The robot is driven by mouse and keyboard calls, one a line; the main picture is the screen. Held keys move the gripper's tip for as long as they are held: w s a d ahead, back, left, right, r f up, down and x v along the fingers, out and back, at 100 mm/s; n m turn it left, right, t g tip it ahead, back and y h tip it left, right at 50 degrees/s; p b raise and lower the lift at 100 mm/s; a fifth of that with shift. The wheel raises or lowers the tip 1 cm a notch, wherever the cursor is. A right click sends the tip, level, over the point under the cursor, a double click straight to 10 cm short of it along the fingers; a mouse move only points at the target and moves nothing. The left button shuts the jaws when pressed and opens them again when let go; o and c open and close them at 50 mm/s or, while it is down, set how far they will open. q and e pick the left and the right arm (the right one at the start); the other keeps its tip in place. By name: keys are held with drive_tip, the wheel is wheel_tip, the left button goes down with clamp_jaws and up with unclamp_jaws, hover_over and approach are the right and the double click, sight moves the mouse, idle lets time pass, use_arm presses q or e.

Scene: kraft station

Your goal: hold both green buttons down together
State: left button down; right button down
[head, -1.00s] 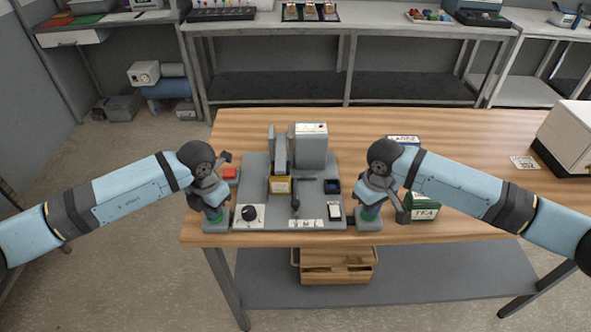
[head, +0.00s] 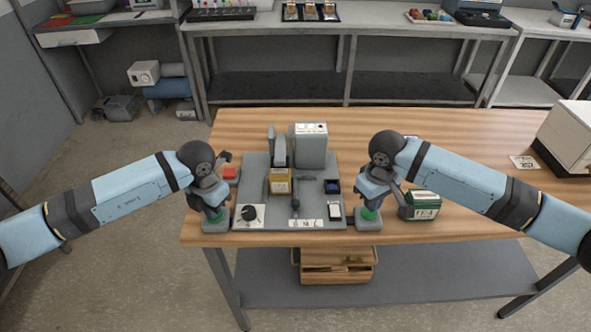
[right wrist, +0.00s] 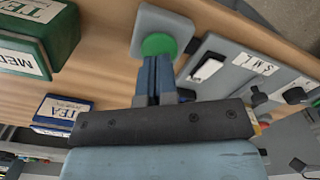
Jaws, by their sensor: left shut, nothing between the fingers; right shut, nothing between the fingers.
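The left green button (head: 213,220) sits on a grey base at the bench's front left. My left gripper (head: 213,211) is shut and points down onto it, hiding most of the button. The right green button (head: 369,214) sits on a matching grey base right of the machine. My right gripper (head: 370,203) is shut and stands over it. In the right wrist view, the shut fingers (right wrist: 154,62) end at the edge of the round green button (right wrist: 158,45), with nothing between them. I cannot tell whether either button is pressed down.
A grey machine (head: 253,190) with a red button (head: 230,173), black knob and labelled switches stands between the buttons. A green tea box (head: 421,205) is close to my right wrist. A blue tea box (right wrist: 66,112) shows in the right wrist view. The bench's right is mostly clear.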

drive_tip(key=shift+r, duration=2.35)
use_arm(q)
drive_tip(key=shift+r, duration=3.5)
drive_tip(key=shift+d, duration=0.1)
